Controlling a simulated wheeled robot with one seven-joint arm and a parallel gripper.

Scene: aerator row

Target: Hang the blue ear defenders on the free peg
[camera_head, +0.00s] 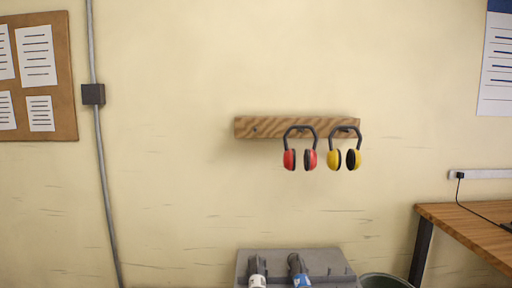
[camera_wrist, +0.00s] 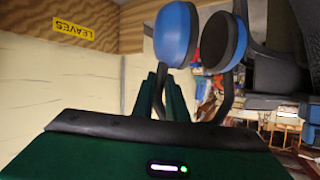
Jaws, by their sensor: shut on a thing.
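The blue ear defenders (camera_wrist: 177,35) are in my gripper (camera_wrist: 165,88) in the wrist view. Their two cups show at the top of the picture, with dark padding on the right cup, and the dark arms of the band run down to my green fingers. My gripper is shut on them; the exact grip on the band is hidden. In the head view a wooden rail (camera_head: 245,127) is on the wall. Its left peg (camera_head: 255,130) is bare. Red ear defenders (camera_head: 309,160) hang at its middle and yellow ear defenders (camera_head: 334,160) at its right. The head view does not show my gripper.
A yellow LEAVES label (camera_wrist: 73,24) is on a wooden surface in the wrist view. In the head view, a grey stand (camera_head: 328,259) with two dark-handled things is below the rail. A bin (camera_head: 385,280) and a wooden desk (camera_head: 470,222) stand right. The wall around the rail is clear.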

